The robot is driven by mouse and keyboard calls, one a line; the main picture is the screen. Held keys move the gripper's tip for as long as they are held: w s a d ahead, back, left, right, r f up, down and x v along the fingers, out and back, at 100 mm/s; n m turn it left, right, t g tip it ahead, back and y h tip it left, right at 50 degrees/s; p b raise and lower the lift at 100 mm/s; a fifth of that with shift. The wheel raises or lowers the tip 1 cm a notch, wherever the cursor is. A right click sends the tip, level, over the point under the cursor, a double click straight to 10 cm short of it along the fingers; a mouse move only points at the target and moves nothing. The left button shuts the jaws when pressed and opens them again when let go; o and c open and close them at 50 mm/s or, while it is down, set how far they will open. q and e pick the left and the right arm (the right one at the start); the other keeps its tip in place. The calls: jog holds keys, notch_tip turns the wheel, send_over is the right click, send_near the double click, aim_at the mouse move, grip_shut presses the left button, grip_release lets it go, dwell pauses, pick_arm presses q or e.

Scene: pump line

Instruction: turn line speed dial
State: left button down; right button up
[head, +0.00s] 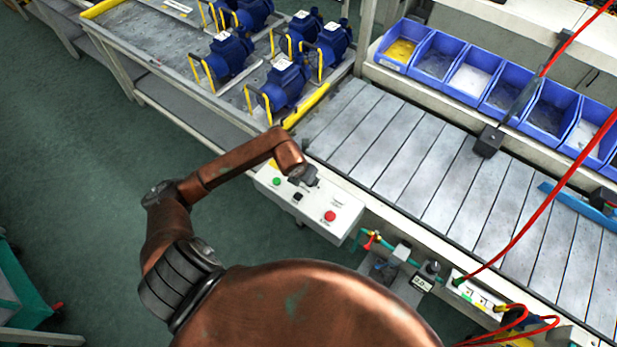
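A white control box (318,212) is mounted on the near side of the conveyor. It carries a green button (276,181), a small black knob (298,197) and a red button (330,216). I cannot tell whether this black knob is the line speed dial; its label is unreadable. My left gripper (304,180) is dark and points down at the box's far part, between the green button and the conveyor edge. It hides the panel under it. Its fingers are too small and hidden to tell open from shut, or contact. My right gripper is not in view.
The slatted conveyor (420,160) is mostly clear. Blue bins (437,57) line its far side. Blue pumps (231,54) with yellow brackets stand on the table at the upper left. Red hoses (545,205) hang at the right. Air fittings (400,254) sit right of the box.

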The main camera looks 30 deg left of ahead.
pick_arm(q)
jog(key=shift+n+y, duration=0.4)
jog(key=shift+n, duration=0.4)
jog(key=c, duration=1.6)
grip_release()
jog(key=v, duration=1.2)
jog(key=shift+d, duration=0.1)
